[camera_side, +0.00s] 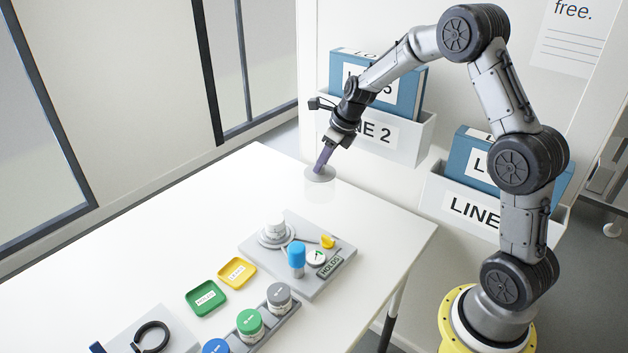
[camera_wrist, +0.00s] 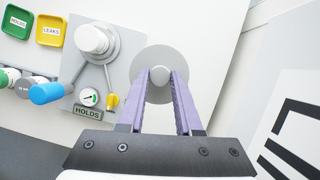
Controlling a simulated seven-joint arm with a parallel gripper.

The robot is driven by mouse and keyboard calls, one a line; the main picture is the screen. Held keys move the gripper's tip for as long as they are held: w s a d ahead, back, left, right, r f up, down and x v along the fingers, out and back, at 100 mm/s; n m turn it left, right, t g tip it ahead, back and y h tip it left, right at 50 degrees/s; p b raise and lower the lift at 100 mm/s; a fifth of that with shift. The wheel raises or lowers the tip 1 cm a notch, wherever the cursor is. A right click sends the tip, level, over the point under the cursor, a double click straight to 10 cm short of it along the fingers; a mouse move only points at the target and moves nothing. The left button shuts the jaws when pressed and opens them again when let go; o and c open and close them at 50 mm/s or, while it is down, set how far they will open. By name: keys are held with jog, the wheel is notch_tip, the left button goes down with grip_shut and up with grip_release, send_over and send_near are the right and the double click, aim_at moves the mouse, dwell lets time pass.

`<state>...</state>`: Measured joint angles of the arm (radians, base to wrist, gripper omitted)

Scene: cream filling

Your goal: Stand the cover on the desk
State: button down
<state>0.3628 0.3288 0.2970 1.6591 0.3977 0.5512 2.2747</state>
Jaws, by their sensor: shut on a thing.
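The cover (camera_side: 320,186) is a clear, faint cylinder with a grey round top and a small knob. It is upright by the far edge of the desk (camera_side: 130,250). In the wrist view its grey top (camera_wrist: 163,60) shows as a disc around the pale knob. My gripper (camera_side: 321,169) comes down from above with its purple fingers shut on the knob; the wrist view shows both fingertips (camera_wrist: 160,77) against it. I cannot tell whether the cover's lower rim touches the desk.
A grey plate (camera_side: 327,283) with a white jar (camera_side: 275,227), a blue handle (camera_side: 297,253), a gauge and a yellow knob lies nearer. Desk around the cover is clear.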

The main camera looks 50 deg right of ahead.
jog(key=w+f, duration=0.1)
jog(key=f, duration=0.1)
jog(key=w+d+f, duration=0.1)
jog(key=w+f, duration=0.1)
jog(key=shift+w+f, duration=0.2)
jog(key=shift+f, duration=0.05)
jog(key=shift+w+f, duration=0.2)
jog(key=shift+f, duration=1.5)
jog(key=shift+f, duration=0.15)
jog(key=c, duration=0.6)
grip_release()
